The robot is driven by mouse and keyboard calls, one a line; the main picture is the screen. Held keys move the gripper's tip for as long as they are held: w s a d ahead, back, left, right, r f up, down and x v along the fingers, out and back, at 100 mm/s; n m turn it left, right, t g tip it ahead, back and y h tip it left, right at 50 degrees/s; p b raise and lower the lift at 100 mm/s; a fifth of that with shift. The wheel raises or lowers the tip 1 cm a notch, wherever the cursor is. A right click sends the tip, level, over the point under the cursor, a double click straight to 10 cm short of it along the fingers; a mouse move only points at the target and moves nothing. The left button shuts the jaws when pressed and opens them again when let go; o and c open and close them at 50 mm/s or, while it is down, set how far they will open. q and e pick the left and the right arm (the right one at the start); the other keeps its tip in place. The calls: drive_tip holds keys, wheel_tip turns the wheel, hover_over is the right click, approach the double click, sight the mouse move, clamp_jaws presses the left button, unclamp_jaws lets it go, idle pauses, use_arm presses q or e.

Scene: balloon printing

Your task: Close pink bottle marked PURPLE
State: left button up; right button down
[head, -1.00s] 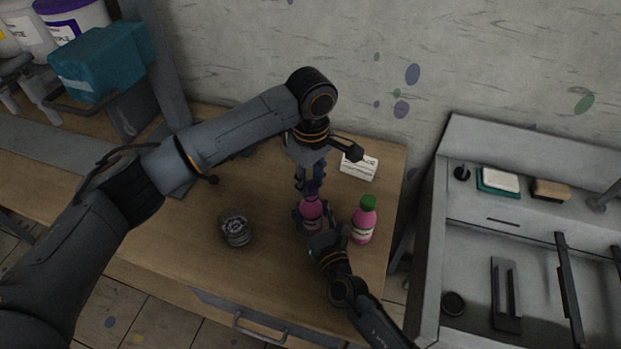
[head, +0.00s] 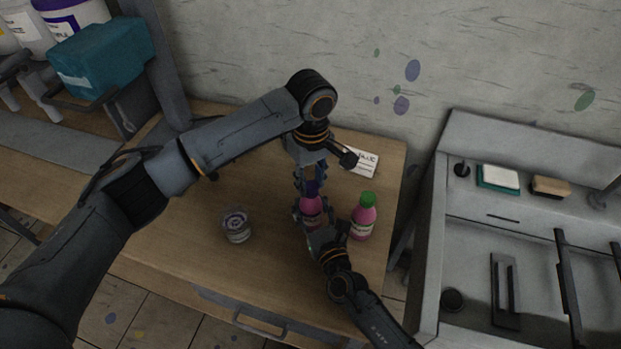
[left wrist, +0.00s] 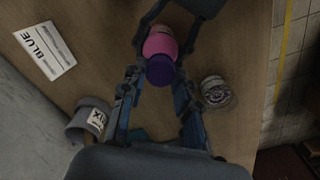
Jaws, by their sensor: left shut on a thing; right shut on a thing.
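A pink bottle (head: 312,211) with a purple cap (head: 311,187) stands upright on the wooden table. It also shows in the left wrist view, with its pink body (left wrist: 160,43) and purple cap (left wrist: 160,70). My left gripper (head: 311,180) points down from above and is shut on the purple cap, which is on the bottle's top. My right gripper (head: 312,224) is shut around the lower bottle body and partly hides it and its label.
A second pink bottle with a green cap (head: 367,199) stands close on the right. A clear jar (head: 236,226) stands on the left. A BLUE card (head: 365,162) lies behind. A grey MIX cup (left wrist: 88,121) shows in the left wrist view. A grey sink unit (head: 470,240) is at right.

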use_arm(q)
drive_tip(key=m, duration=0.7)
drive_tip(key=shift+m, duration=0.4)
drive_tip(key=m, duration=0.5)
drive_tip(key=shift+m, duration=0.3)
drive_tip(key=m, duration=0.4)
drive_tip(key=shift+d, duration=0.1)
drive_tip(key=m, duration=0.3)
drive_tip(key=shift+m, duration=0.3)
drive_tip(key=m, duration=0.5)
drive_tip(key=shift+m, duration=0.4)
drive_tip(key=m, duration=0.5)
drive_tip(key=shift+m, duration=0.4)
drive_tip(key=m, duration=1.1)
drive_tip(key=shift+s+m, duration=0.1)
drive_tip(key=shift+m, duration=0.3)
drive_tip(key=m, duration=0.7)
drive_tip(key=o, duration=0.7)
drive_tip(key=shift+f, duration=0.1)
drive_tip(key=shift+c, duration=0.2)
